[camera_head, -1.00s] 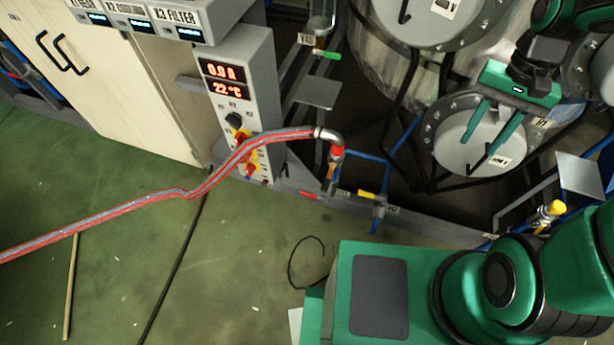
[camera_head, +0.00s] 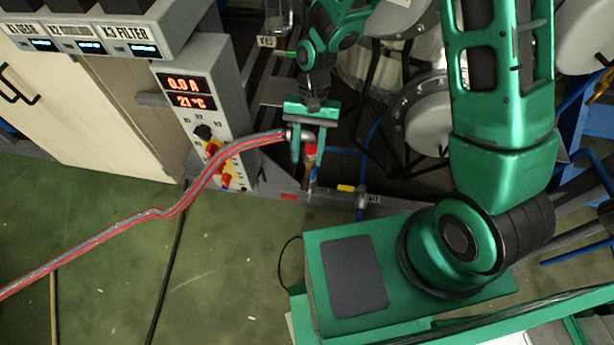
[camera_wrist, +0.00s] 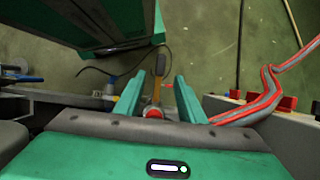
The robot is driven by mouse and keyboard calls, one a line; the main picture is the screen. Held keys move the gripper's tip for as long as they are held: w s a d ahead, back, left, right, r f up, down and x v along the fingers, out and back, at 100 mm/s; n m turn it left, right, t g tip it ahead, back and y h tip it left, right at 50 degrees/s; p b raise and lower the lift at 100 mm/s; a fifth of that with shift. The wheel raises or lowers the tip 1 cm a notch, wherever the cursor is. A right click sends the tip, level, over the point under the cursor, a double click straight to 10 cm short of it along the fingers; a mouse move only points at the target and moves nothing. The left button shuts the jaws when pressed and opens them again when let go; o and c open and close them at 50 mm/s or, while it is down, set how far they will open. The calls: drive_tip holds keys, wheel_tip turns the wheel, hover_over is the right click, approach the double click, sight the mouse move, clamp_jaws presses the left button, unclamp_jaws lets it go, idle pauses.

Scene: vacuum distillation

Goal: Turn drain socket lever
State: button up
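The drain fitting has a metal elbow with a red collar (camera_head: 310,150), where the red-grey hose (camera_head: 215,165) ends. Below the collar is an orange lever-like part (camera_head: 312,174). In the wrist view the red collar (camera_wrist: 153,113) sits between my fingers, and the orange part (camera_wrist: 157,92) extends beyond it to a dark end. My gripper (camera_head: 309,158) is open, pointing down, with one finger on each side of the fitting. It also shows open in the wrist view (camera_wrist: 158,88). I cannot tell whether a finger touches the fitting. The elbow is partly hidden by my gripper.
A grey control panel (camera_head: 196,110) with a red display and coloured plugs stands left of the fitting. A yellow-handled valve (camera_head: 346,188) is to the right on the low frame. Metal vessels (camera_head: 428,122) are behind. The green floor in front is mostly clear.

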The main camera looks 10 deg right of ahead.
sight(307, 185)
drive_tip(key=x, duration=0.9)
clamp_jaws()
drive_tip(key=shift+d+f, duration=0.1)
drive_tip(key=shift+d, duration=0.1)
